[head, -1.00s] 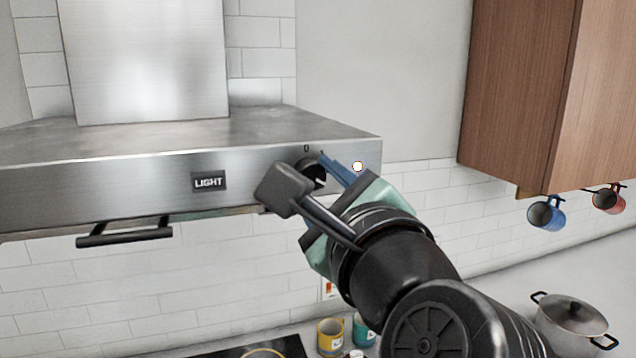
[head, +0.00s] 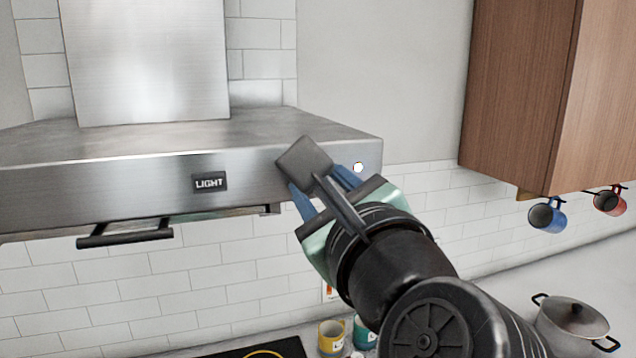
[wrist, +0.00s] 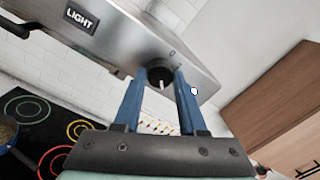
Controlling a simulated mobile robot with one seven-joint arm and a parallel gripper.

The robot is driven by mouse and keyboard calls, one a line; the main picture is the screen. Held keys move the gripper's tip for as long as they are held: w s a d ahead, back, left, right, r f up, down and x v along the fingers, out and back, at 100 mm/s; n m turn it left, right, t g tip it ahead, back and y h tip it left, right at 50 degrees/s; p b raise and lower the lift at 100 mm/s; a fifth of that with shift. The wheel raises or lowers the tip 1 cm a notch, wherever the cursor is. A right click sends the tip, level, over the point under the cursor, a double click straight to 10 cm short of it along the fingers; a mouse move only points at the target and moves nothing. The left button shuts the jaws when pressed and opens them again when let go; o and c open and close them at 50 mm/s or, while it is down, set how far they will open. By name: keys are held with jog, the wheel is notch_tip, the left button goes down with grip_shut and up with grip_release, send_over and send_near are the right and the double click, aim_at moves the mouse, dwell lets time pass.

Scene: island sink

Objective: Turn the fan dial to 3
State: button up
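The fan dial is a round black knob (wrist: 160,73) with a white pointer line, on the steel front of the range hood (head: 100,185). In the wrist view its pointer runs toward the bottom of the picture. My gripper (wrist: 159,74) has its two blue fingers apart, one on each side of the dial. I cannot tell whether either finger touches it. In the head view my gripper (head: 322,188) is at the right end of the hood front, and the dial is hidden behind it. The dial's number marks are too small or hidden to read.
A LIGHT button (head: 209,182) and a black bar handle (head: 125,232) are left of my gripper. A white round spot (head: 358,167) shows just right of it. A wooden cabinet (head: 515,95) is at right, with hanging mugs (head: 547,214) below. A stove (wrist: 45,130) lies below.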

jog(key=o, duration=0.4)
jog(key=shift+b+v, duration=2.4)
jog(key=shift+v, duration=4.05)
